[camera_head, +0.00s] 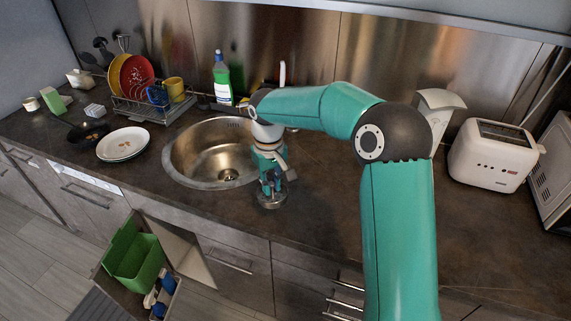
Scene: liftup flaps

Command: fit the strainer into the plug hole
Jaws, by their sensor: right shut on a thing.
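The round metal sink (205,163) is set in the dark worktop, with the plug hole (229,175) at its bottom. My right gripper (270,190) points down over the worktop just right of the sink rim. It is shut on a small round metal piece, which looks like the strainer (271,200), at or just above the worktop. I cannot tell whether the piece touches the worktop. My fingers hide part of it. My left gripper is not in view.
A dish rack (150,105) with plates and mugs stands behind and left of the sink. A green bottle (222,80) stands behind it. An open drawer (135,265) holds a green bin.

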